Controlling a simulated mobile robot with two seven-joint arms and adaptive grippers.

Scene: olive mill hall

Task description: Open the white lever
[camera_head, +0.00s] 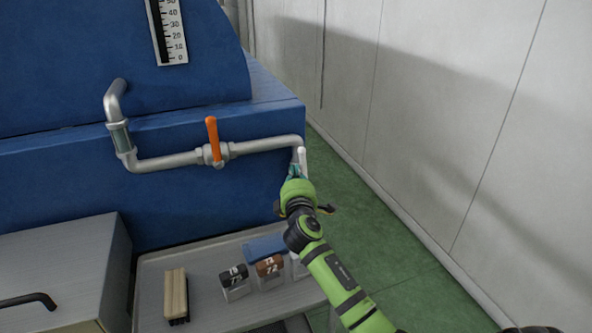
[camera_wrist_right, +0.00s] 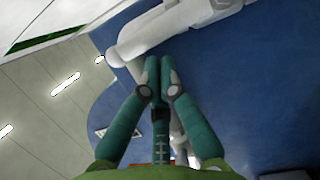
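The white lever (camera_head: 302,157) stands upright at the right end of the grey pipe in the head view. My right gripper (camera_head: 294,171) is right at it, just below and left of its visible part; its lower part is hidden. In the wrist view the teal fingertips of the right gripper (camera_wrist_right: 159,66) are together, with nothing clearly seen between them. Pale pipework (camera_wrist_right: 180,28) lies just beyond the tips there. Whether the fingers touch the lever cannot be told. My left gripper is not in view.
An orange lever (camera_head: 213,139) stands upright on the pipe (camera_head: 165,163), left of the white one. A grey bench (camera_head: 212,303) below holds a brush (camera_head: 176,293) and small labelled boxes (camera_head: 268,267). A pale wall (camera_head: 420,100) and green floor lie to the right.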

